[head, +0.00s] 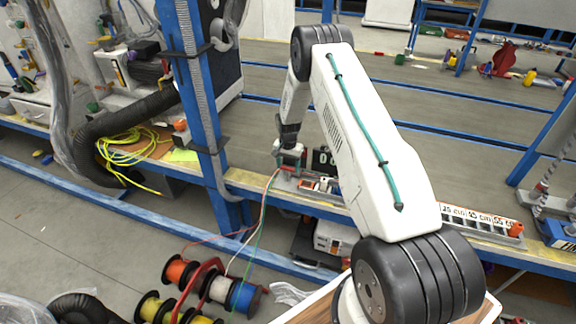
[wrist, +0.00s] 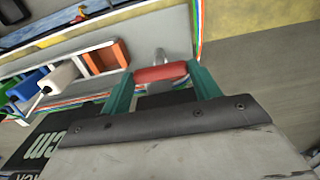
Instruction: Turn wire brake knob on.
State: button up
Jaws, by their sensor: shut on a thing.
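The wire brake knob (wrist: 160,73) shows in the wrist view as a short red bar on a small metallic stem. My gripper (wrist: 159,70) has one teal finger at each end of the bar and is shut on it. In the head view my gripper (head: 290,153) is down at the bench's front edge, beside a small red and white device.
Coloured wires (head: 262,215) run from the spools (head: 221,288) on the floor up to the bench. A blue post (head: 190,90) stands left of my gripper. The wrist view shows an orange block (wrist: 105,57) and a white roller (wrist: 58,77). The bench top behind is mostly clear.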

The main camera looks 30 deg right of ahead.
aim_at(288, 167)
jog(key=o, duration=1)
notch_tip(288, 167, up, 8)
jog(key=shift+f, duration=0.1)
